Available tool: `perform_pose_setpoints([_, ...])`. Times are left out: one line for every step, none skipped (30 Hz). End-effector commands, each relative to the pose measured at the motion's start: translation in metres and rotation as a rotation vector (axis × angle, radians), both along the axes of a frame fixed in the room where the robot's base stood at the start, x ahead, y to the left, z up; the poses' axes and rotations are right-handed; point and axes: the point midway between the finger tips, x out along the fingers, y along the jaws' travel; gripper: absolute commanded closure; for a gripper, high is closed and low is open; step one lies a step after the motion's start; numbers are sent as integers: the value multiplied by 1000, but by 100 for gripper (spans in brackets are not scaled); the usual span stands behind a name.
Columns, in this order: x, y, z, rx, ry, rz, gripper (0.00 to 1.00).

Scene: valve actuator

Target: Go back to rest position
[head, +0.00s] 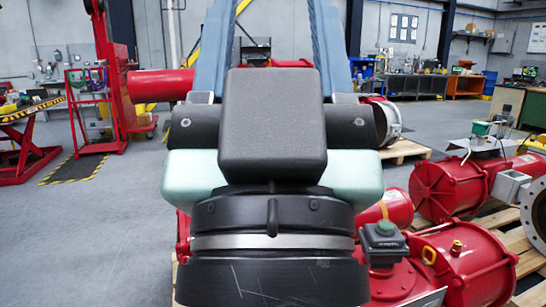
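My own arm fills the middle of the head view, with dark grey, black and pale green links close to the camera. My gripper does not show in this view, so its state and anything it might hold are hidden. A red valve actuator (455,262) lies low at the right, partly covered by my arm. A dark box with a green top (383,243) sits on it.
Another red actuator (437,190) lies on wooden pallets (526,262) at the right. A red lift table (22,150) and a red cart (96,105) stand at the left. Workbenches (416,86) line the back. The grey floor (95,235) at the left front is clear.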

Motion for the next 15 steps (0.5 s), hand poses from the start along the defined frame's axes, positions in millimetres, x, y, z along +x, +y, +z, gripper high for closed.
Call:
perform_pose_setpoints([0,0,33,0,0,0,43])
perform_pose_setpoints([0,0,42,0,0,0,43])
perform_pose_setpoints([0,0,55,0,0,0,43])
perform_pose_setpoints([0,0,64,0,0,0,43])
perform_pose_setpoints([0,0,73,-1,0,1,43])
perform_pose_setpoints([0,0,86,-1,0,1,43])
perform_pose_setpoints([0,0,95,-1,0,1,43])
perform_pose_setpoints([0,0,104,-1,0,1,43])
perform_pose_setpoints([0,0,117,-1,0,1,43])
perform_pose_setpoints([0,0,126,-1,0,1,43])
perform_pose_setpoints([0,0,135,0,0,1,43])
perform_pose_setpoints([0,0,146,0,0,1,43])
perform_pose_setpoints([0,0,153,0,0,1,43])
perform_pose_setpoints([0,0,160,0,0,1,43])
perform_pose_setpoints([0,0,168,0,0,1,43])
